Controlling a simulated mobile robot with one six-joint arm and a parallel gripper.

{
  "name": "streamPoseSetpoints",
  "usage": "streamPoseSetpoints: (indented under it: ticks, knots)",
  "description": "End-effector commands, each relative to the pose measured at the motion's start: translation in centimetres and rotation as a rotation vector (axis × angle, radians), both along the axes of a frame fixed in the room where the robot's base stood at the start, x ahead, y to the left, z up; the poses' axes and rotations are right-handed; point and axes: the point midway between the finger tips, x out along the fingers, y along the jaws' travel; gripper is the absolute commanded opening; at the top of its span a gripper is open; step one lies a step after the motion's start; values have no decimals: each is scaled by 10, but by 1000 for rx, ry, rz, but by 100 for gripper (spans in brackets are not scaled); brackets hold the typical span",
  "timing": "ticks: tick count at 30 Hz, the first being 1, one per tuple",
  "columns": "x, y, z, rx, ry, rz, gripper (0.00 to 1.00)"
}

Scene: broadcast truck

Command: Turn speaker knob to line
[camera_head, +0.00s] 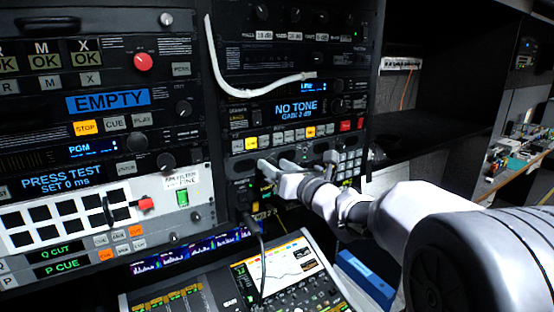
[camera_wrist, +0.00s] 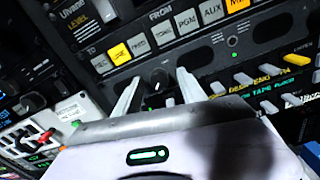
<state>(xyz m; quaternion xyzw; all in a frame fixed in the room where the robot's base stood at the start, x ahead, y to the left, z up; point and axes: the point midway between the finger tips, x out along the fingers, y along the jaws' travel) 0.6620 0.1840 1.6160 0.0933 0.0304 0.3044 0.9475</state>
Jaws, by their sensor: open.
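A small dark knob (camera_wrist: 158,78) with a short white pointer mark sits on the dark panel under a row of buttons in the wrist view. I take it for the speaker knob, but its label is not readable. My gripper (camera_wrist: 157,82) is open, with one pale finger on each side of the knob; whether they touch it I cannot tell. In the head view my gripper (camera_head: 277,166) reaches the rack panel just below the yellow and grey button row, and the knob is hidden there. A small blue display (camera_head: 313,87) higher up seems to read LINE.
A grey button row (camera_wrist: 160,42) with a yellow button lies just above the fingers. A keypad (camera_head: 348,162) is right of the gripper. A white cable (camera_head: 222,75) hangs above, and a tilted console (camera_head: 240,285) with a black cable stands below.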

Motion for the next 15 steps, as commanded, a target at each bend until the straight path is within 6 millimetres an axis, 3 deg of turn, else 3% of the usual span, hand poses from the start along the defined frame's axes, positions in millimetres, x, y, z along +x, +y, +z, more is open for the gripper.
streamPoseSetpoints:
  ticks: [10,11,15]
  knots:
    - [6,5,-1,0,0,0,48]
    - [6,5,-1,0,0,0,46]
    - [6,5,0,0,0,0,19]
